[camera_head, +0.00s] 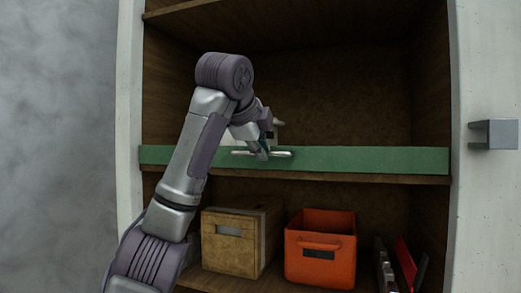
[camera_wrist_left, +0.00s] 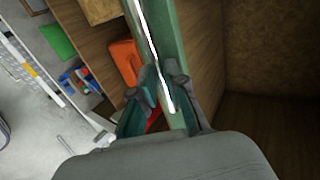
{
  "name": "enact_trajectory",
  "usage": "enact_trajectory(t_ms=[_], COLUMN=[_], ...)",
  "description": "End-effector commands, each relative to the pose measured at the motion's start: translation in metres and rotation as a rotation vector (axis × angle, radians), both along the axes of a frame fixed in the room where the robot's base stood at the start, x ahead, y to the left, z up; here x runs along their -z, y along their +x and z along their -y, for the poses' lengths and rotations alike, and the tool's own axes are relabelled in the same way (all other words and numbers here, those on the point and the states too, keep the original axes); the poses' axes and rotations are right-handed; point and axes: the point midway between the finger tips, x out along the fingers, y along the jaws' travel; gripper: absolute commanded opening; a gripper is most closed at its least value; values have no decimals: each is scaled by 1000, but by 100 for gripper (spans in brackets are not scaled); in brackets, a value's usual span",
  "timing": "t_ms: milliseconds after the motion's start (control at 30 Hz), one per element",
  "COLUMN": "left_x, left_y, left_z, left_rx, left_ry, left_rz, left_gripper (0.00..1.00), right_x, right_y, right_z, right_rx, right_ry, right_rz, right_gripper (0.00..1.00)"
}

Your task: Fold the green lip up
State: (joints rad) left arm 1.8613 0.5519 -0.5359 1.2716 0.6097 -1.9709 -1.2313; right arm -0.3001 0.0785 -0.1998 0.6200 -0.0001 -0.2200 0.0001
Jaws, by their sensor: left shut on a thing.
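The green lip (camera_head: 380,160) is a long flat strip running across the full width of the cabinet opening, along the front of the middle shelf. Its green face shows to the front. A slim bright metal handle (camera_head: 281,154) sits on it, left of its middle. My left gripper (camera_head: 262,150) is at this handle, shut on it. In the left wrist view my left gripper's fingers (camera_wrist_left: 164,92) stand on either side of the handle (camera_wrist_left: 150,52) and green lip (camera_wrist_left: 172,40); the exact contact is partly hidden. My right gripper is not in view.
Below the lip stand a brown box (camera_head: 229,243), an orange bin (camera_head: 320,262) and several upright dark and red items (camera_head: 404,265). The compartment behind the lip (camera_head: 370,95) looks mostly empty; a pale object behind my gripper is mostly hidden. A grey block handle (camera_head: 494,134) sticks out at right.

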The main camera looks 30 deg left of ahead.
Motion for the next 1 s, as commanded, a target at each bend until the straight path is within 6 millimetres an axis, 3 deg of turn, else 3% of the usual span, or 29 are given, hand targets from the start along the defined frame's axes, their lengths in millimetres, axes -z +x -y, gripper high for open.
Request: enact_trajectory(t_ms=[267, 300, 433, 767, 1000], left_x=[1, 1, 0, -2, -23], left_y=[0, 0, 0, -2, -30], left_z=[0, 0, 0, 0, 5], left_rx=[0, 0, 0, -1, -4], left_ry=[0, 0, 0, 0, 3], left_rz=[-1, 0, 0, 3, 7], left_gripper=[0, 17, 37, 37, 37], right_x=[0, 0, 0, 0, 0], right_y=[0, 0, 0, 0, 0], right_z=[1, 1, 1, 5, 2], right_rx=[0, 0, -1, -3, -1], right_ry=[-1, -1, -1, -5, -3], right_rz=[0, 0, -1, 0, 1], right_gripper=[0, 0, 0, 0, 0])
